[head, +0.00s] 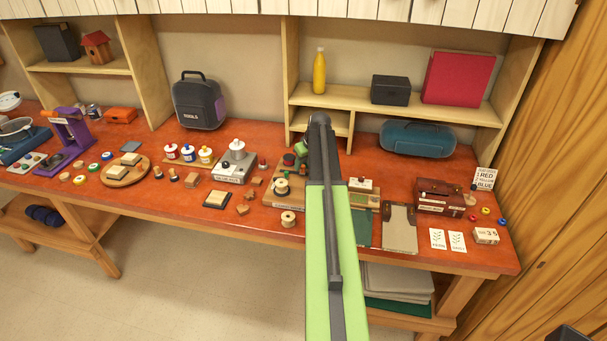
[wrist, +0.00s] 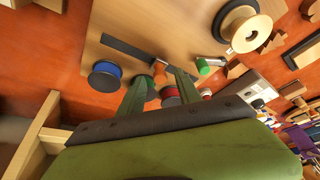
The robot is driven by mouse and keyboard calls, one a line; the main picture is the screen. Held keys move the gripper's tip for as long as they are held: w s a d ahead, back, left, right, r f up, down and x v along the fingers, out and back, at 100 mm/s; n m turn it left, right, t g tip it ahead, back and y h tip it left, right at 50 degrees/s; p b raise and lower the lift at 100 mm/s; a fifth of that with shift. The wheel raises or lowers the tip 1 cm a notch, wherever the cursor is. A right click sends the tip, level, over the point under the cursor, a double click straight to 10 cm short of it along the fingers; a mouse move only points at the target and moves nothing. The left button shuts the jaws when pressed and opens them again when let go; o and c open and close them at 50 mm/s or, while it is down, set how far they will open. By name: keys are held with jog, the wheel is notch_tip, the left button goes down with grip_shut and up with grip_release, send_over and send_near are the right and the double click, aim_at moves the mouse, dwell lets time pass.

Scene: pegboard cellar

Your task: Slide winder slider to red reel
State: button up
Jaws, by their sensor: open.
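The winder is a pale wooden board with a dark rail (wrist: 125,48) in the wrist view. A small orange knob (wrist: 159,68), apparently the slider, stands at the rail's end. My gripper (wrist: 161,76) is open, its green fingers on either side of the knob; I cannot tell whether they touch it. The red reel (wrist: 170,93) sits close by, partly hidden by the right finger. A blue reel (wrist: 104,76) stands left of the fingers. A large wooden spool (wrist: 246,30) is on the board at the upper right. In the head view my arm hides much of the winder (head: 268,200).
A loose spool (head: 288,219) stands at the bench's front edge. Left are wooden blocks and a grey boxed device (head: 232,170). Right are a clipboard (head: 399,235) and a brown box (head: 440,196).

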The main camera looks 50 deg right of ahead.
jog(key=shift+f, duration=0.1)
grip_shut()
dwell(1.4)
